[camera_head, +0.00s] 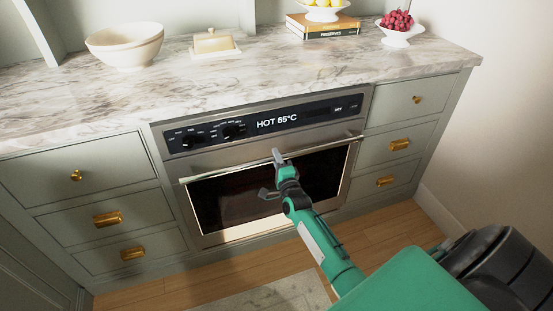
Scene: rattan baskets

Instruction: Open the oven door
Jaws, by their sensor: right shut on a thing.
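The bar handle (335,145) runs across the door's top. My right gripper (272,174) is at the middle of this handle, shut on it, with one finger above and one below. The gripper hides part of the handle and window. My left gripper is not in view.
Grey drawers with brass pulls flank the oven, left (105,190) and right (400,145). The marble counter (200,75) holds bowls, a butter dish (214,42), books (322,26) and fruit. A rug (275,297) lies on the wooden floor before the oven. A wall stands at right.

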